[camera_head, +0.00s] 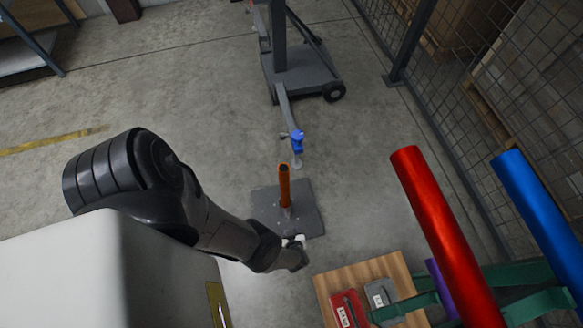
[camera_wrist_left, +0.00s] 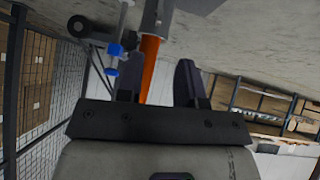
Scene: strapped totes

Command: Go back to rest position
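My left arm comes in from the left in the head view and reaches down to the middle of the floor. Its end lies close to an orange post (camera_head: 284,186) on a square grey base plate (camera_head: 265,205); the fingers are not clear there. In the left wrist view my left gripper (camera_wrist_left: 158,75) has its two dark fingers apart. The orange post (camera_wrist_left: 150,62) shows between them, narrower than the gap and apparently beyond them. I see nothing held. My right arm and right gripper are in neither view.
A wheeled grey stand (camera_head: 300,70) with a blue clamp (camera_head: 297,138) is beyond the post. At right are red (camera_head: 440,225) and blue (camera_head: 540,215) tubes on a green frame, a wooden top (camera_head: 390,268) with red and grey items, and mesh fencing (camera_head: 440,100). Left floor is open.

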